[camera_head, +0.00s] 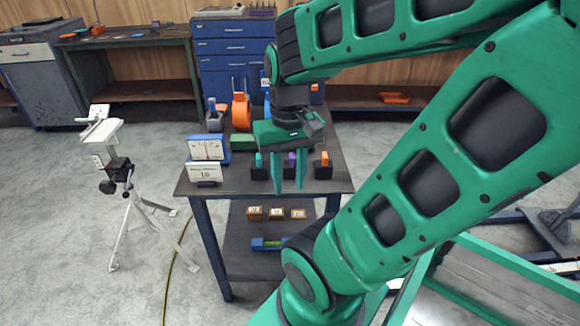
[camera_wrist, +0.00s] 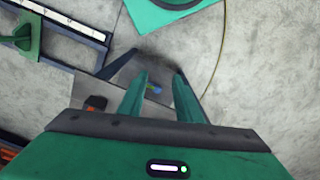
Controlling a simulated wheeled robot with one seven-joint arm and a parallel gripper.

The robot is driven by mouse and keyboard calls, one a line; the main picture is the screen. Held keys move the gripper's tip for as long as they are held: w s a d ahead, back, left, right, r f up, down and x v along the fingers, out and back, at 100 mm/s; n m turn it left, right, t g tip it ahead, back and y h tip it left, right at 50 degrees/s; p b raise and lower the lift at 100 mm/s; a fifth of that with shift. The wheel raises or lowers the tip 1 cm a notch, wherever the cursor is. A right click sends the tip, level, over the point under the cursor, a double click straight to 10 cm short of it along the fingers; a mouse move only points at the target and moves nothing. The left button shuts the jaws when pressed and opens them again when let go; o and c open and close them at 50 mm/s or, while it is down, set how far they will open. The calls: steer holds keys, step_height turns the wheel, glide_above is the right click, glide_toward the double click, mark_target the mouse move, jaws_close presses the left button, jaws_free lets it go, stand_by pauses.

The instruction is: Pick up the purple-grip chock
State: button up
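The purple-grip chock (camera_head: 292,158) stands on the table in the head view, in the middle of a row of three dark chocks. It is partly hidden behind my gripper's fingers, and I cannot make it out in the wrist view. A teal-grip chock (camera_head: 258,166) stands to its left and an orange-grip chock (camera_head: 323,166) to its right. My gripper (camera_head: 290,185) points down in front of the row, its fingers apart with nothing visible between them. In the wrist view, the fingers of my gripper (camera_wrist: 160,95) are also apart, and an orange-topped dark chock (camera_wrist: 95,104) shows at left.
The table (camera_head: 335,186) also holds a blue dial gauge (camera_head: 208,150), a white sign (camera_head: 205,172) and an orange pipe part (camera_head: 240,112) behind. Small blocks (camera_head: 277,213) and a blue level (camera_head: 268,243) lie on the lower shelf. A white tripod (camera_head: 130,210) stands left.

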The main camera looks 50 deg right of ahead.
steer(key=o, duration=0.8)
steer(key=shift+s+d+r, duration=0.15)
steer(key=shift+d+r, duration=0.25)
steer(key=shift+r, duration=0.15)
steer(key=shift+o, duration=0.2)
steer(key=m, duration=0.3)
glide_toward(291, 162)
steer(key=shift+w+d+f, duration=0.4)
steer(key=shift+d, duration=0.2)
steer(key=shift+w+d+f, duration=0.4)
steer(key=shift+d, duration=0.2)
step_height(291, 162, down, 4)
steer(key=shift+d+f, duration=0.1)
steer(key=shift+f, duration=3.25)
